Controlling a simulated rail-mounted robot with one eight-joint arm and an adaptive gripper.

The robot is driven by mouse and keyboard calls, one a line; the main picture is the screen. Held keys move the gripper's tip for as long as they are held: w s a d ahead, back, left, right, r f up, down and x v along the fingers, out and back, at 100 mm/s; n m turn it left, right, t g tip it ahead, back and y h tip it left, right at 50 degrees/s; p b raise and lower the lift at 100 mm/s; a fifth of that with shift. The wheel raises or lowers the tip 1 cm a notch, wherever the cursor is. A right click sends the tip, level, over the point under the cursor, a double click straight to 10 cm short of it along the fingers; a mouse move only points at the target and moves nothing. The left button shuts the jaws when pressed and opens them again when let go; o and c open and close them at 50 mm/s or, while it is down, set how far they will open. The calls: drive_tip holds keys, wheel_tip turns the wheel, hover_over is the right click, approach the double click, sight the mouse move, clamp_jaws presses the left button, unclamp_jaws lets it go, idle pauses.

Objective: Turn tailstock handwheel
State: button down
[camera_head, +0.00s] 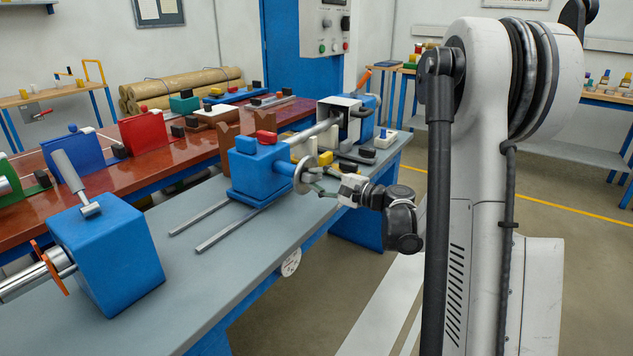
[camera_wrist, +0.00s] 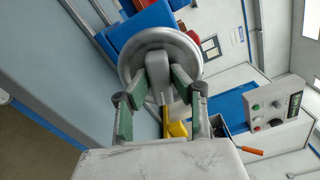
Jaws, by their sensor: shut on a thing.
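The tailstock handwheel (camera_head: 301,176) is a grey metal ring on the right end of the blue tailstock block (camera_head: 258,170). In the wrist view the handwheel (camera_wrist: 158,35) faces me, with a grey piece (camera_wrist: 158,84) projecting from its middle. My gripper (camera_head: 318,183) is at the handwheel from the right. In the wrist view its green-padded fingers (camera_wrist: 158,90) lie on both sides of the grey piece and are shut on it. The far side of the wheel and the exact contact are partly hidden.
The tailstock stands on a grey bench (camera_head: 205,270) with two rails (camera_head: 235,228). A yellow block (camera_head: 325,158) lies just behind my gripper. A blue block with a lever (camera_head: 107,255) stands at the near left. A red table (camera_head: 75,205) with coloured fixtures runs behind.

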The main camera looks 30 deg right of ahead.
drive_tip(key=n+b, duration=0.1)
drive_tip(key=n, duration=0.4)
drive_tip(key=shift+f+n, duration=0.15)
drive_tip(key=shift+n, duration=0.25)
drive_tip(key=n, duration=0.5)
drive_tip(key=n+b, duration=0.1)
drive_tip(key=n, duration=0.4)
drive_tip(key=shift+d+f+n, duration=0.1)
drive_tip(key=shift+n, duration=0.3)
drive_tip(key=n, duration=0.5)
drive_tip(key=shift+w, duration=0.1)
drive_tip(key=c, duration=1.5)
unclamp_jaws()
drive_tip(key=shift+d, duration=0.1)
